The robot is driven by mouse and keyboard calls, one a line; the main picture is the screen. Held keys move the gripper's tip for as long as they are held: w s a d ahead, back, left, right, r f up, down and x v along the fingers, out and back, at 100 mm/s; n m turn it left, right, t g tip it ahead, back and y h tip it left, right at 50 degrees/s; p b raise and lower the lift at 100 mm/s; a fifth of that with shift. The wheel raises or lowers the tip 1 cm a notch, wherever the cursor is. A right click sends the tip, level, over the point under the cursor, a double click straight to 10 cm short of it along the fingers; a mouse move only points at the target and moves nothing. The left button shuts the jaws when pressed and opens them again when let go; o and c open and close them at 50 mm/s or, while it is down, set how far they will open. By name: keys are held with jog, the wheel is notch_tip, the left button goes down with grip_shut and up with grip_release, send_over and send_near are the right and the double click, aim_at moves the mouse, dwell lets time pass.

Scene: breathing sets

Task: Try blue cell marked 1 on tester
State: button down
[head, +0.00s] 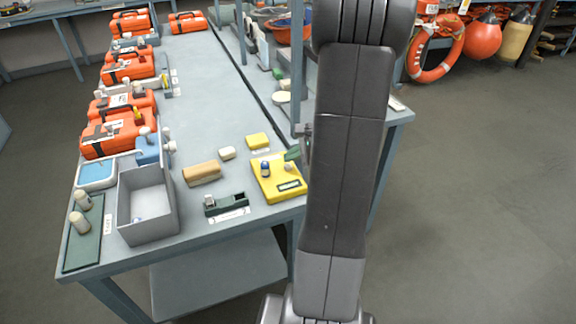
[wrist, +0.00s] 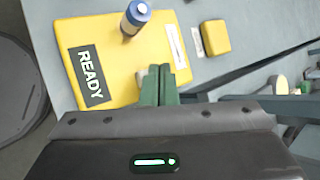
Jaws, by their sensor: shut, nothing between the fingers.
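The yellow tester (head: 268,187) lies near the front right of the bench. In the wrist view the tester (wrist: 110,75) shows a dark panel reading READY (wrist: 89,76). My gripper (wrist: 160,84) has green fingers, shut and empty, over the tester's edge. In the head view my gripper (head: 293,154) is partly hidden by my arm.
A grey open bin (head: 148,218), a green tray with two pale cells (head: 84,245), a tan block (head: 201,173) and a dark green holder (head: 225,204) lie left of the tester. A small yellow block (head: 257,141) sits behind it. Orange cases (head: 116,133) line the bench's left side.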

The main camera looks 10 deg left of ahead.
aim_at(292, 167)
jog(key=shift+f, duration=0.15)
jog(key=shift+f+b, duration=0.3)
jog(key=shift+b, duration=0.1)
jog(key=shift+f+b, duration=0.45)
jog(key=shift+f, duration=0.05)
dwell(0.7)
dwell(0.3)
jog(key=shift+r+p, duration=0.75)
jog(key=shift+r, duration=0.2)
notch_tip(292, 167, up, 5)
jog(key=p, duration=0.4)
dwell(0.6)
